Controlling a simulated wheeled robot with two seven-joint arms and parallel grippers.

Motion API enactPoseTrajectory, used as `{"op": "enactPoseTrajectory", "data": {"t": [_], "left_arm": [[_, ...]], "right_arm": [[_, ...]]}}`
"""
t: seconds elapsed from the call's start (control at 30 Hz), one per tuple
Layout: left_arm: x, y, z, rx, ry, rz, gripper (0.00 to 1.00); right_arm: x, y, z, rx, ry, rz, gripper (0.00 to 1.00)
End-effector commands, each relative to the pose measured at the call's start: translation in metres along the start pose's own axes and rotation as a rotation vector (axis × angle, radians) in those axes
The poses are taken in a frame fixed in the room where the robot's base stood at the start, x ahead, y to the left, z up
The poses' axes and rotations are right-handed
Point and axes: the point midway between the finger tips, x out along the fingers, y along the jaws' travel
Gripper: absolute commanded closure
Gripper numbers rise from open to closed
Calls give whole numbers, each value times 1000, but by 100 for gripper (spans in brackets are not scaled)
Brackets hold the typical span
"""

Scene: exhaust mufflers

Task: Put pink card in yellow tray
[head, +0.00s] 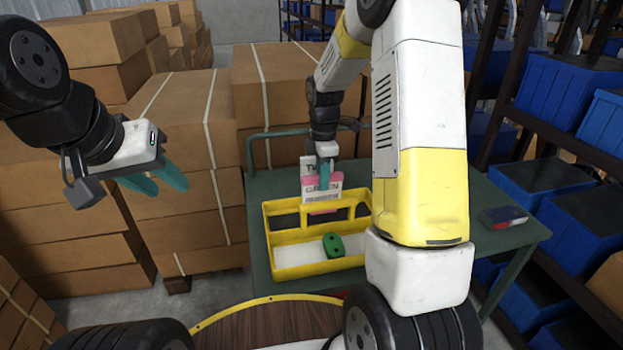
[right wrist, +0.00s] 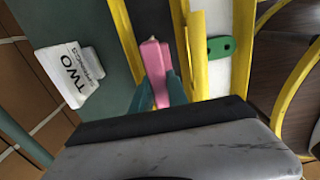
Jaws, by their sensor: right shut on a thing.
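In the right wrist view, the pink card (right wrist: 155,70) sits between the teal fingers of my right gripper (right wrist: 155,95). It is over the narrow rear section of the yellow tray (head: 318,267), between two yellow rails (right wrist: 195,50); I cannot tell whether it touches the tray. A green piece (head: 333,245) lies in the tray's front section. My left gripper (head: 157,182) is open and empty, left of the table.
The green table (head: 258,190) carries a white lettered block (right wrist: 72,75) behind the tray and a small red-and-blue box (head: 503,217) at right. Stacked cartons (head: 185,130) stand at left and behind. Blue bins (head: 560,95) fill racks at right.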

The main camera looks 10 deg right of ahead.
Motion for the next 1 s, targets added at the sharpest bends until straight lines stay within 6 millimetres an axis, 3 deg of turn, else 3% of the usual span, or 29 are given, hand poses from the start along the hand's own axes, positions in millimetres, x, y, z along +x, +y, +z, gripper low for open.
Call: {"op": "enactPoseTrajectory", "data": {"t": [0.27, 0.63, 0.67, 0.73, 1.0], "left_arm": [[0, 0, 0, 0, 0, 0, 64], [0, 0, 0, 0, 0, 0, 64], [0, 0, 0, 0, 0, 0, 64], [0, 0, 0, 0, 0, 0, 64], [0, 0, 0, 0, 0, 0, 64]], "right_arm": [[34, 0, 0, 0, 0, -2, 100], [39, 0, 0, 0, 0, -1, 100], [39, 0, 0, 0, 0, -1, 75], [38, 0, 0, 0, 0, -1, 61], [38, 0, 0, 0, 0, 0, 59]]}}
